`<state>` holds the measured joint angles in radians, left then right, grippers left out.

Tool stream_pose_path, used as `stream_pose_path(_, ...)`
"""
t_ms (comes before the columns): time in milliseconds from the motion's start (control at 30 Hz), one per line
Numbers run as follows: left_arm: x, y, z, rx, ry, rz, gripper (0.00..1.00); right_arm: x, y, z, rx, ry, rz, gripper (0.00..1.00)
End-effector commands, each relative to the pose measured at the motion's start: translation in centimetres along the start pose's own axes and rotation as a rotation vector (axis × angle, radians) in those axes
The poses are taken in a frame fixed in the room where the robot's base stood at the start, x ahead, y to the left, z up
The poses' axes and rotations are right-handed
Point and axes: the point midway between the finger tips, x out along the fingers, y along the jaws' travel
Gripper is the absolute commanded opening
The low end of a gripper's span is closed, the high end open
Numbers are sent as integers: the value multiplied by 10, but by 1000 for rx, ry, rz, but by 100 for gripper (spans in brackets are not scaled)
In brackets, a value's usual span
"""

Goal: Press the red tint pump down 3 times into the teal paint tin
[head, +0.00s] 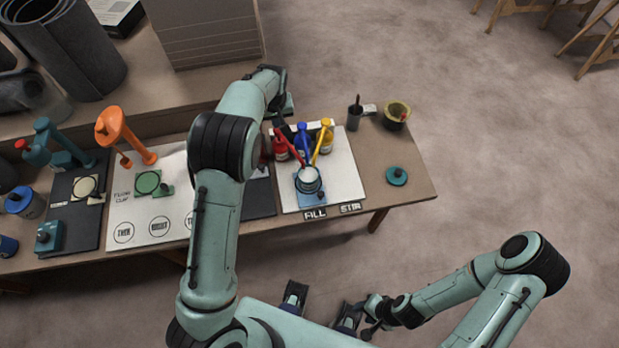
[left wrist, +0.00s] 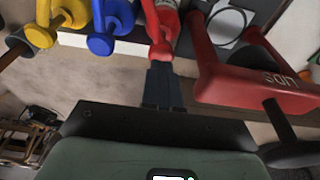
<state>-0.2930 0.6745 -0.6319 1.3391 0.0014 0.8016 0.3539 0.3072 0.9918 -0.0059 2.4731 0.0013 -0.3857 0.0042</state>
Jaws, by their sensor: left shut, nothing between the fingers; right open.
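The red tint pump (head: 281,148) stands at the left of a row of pumps, its spout reaching toward the teal paint tin (head: 309,187). The tin stands open on a white mat, with pale contents. My left gripper (left wrist: 163,78) is shut and empty; its fingertips are at the red pump (left wrist: 162,48) in the left wrist view. I cannot tell whether they touch it. In the head view my left arm partly hides that gripper. My right gripper (head: 360,315) is open, low at the bottom of the head view, away from the table.
A blue pump (head: 302,142) and a yellow pump (head: 326,140) stand close to the red one. A red lettered stand (left wrist: 255,85) is near the left fingers. A teal lid (head: 397,176), a dark cup (head: 355,115) and a bowl (head: 395,114) stand at the right.

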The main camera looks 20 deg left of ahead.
Motion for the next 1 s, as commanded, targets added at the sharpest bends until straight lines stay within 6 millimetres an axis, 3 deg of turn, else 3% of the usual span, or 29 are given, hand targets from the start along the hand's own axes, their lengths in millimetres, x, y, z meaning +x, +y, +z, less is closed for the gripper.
stream_pose_path(767, 28, 0, 6, 0, -2, -1, 0, 14, 6, 2, 2, -5, 2, 43)
stream_pose_path(1000, 27, 0, 6, 0, -3, -2, 0, 13, 5, 2, 2, -5, 2, 43)
